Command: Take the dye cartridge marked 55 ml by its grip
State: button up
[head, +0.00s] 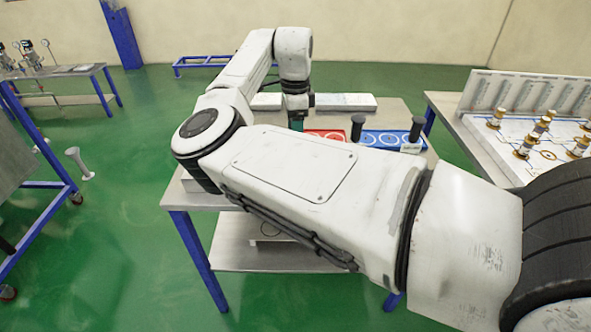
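Two dark upright cartridge-like pieces with wider tops stand at the right of the work table: one (357,129) by the border of the red and blue panels, the other (416,131) at the right end of the blue panel. A small white label (410,149) sits at the foot of the right one; its print is too small to read. I cannot tell which piece is marked 55 ml. My gripper (297,122) points down over the table, left of both pieces and apart from them. Its fingers are too small and partly hidden behind my arm to read.
The table (393,106) carries a red panel (338,134), a blue panel (384,139) with white circles, and flat pale blocks (345,101) at the back. My arm hides much of the table. Another bench (448,104) with brass-and-white fittings stands at right.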

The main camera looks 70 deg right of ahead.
jog(key=c, duration=0.9)
jog(key=shift+r, duration=0.15)
jog(key=shift+c, duration=0.2)
jog(key=shift+r, duration=1.1)
jog(key=s+a+r+b, duration=0.2)
jog(key=s+a+r, duration=0.7)
jog(key=s+r, duration=0.1)
jog(key=shift+s+a+r, duration=0.2)
jog(key=shift+r, duration=0.1)
